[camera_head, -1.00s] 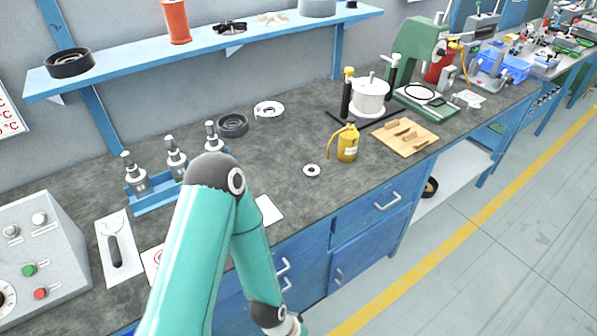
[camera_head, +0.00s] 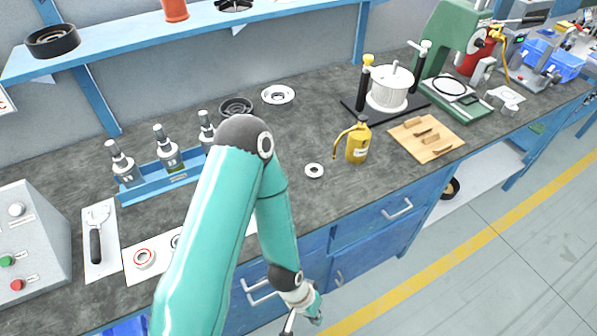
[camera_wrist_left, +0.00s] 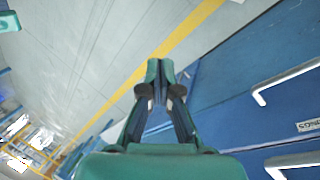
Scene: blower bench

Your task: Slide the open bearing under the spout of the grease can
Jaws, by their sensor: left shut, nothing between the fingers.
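The open bearing (camera_head: 314,170) is a small pale ring with a dark centre, lying flat on the dark bench top. The yellow grease can (camera_head: 357,143) stands upright to its right. Its thin spout curves down on the can's left side, and the bearing lies left of and a little nearer than the spout's end. My left gripper (camera_head: 303,324) is low in front of the bench's drawers, partly cut by the picture's bottom edge. In the left wrist view its fingers (camera_wrist_left: 160,72) are shut and empty over the floor. My right gripper is not in view.
A wooden board (camera_head: 427,139) with small pieces lies right of the can. A white pot (camera_head: 389,90) stands behind it. A blue rack (camera_head: 165,180) with several spindles is at the left. Blue drawers (camera_head: 372,226) form the bench front. Bench top around the bearing is clear.

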